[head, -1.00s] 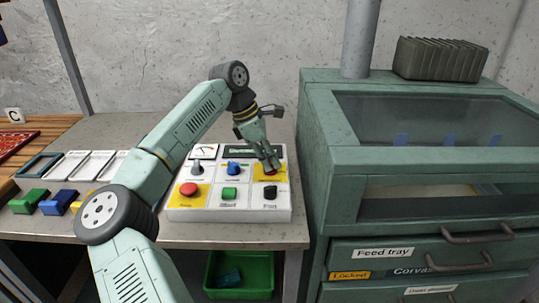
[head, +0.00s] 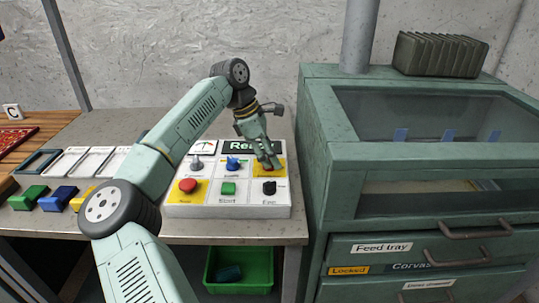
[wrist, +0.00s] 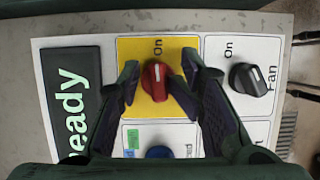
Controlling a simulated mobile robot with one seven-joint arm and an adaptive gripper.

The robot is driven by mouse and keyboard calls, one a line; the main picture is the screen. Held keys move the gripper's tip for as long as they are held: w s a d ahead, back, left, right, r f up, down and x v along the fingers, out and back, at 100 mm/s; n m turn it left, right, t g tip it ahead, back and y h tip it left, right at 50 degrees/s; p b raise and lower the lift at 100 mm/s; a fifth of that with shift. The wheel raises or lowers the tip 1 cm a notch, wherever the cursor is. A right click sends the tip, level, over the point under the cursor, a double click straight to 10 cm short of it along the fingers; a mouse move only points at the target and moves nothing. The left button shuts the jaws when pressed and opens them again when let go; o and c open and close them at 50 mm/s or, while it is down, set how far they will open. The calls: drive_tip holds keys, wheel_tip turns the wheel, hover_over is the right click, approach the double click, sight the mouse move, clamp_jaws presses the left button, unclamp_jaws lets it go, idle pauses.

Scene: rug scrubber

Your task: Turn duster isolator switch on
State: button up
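The control panel (head: 228,212) is a white board with several knobs and buttons on the table. A red rotary knob (wrist: 155,83) sits on a yellow square marked "On", taken as the duster isolator switch; its name label is not visible. In the wrist view its pointer mark faces the "On" label. My gripper (head: 267,163) is at this knob, with its fingers close against both sides of it. In the head view the fingers hide most of the knob. The panel display (wrist: 78,100) is lit and reads part of "Ready".
A black fan knob (wrist: 252,78) is beside the red one. A blue knob (head: 233,162), a red button (head: 188,187) and a green start button (head: 228,188) share the panel. A green machine cabinet (head: 318,160) stands close on the right.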

drive_tip(key=shift+a, duration=0.1)
drive_tip(key=v, duration=1.2)
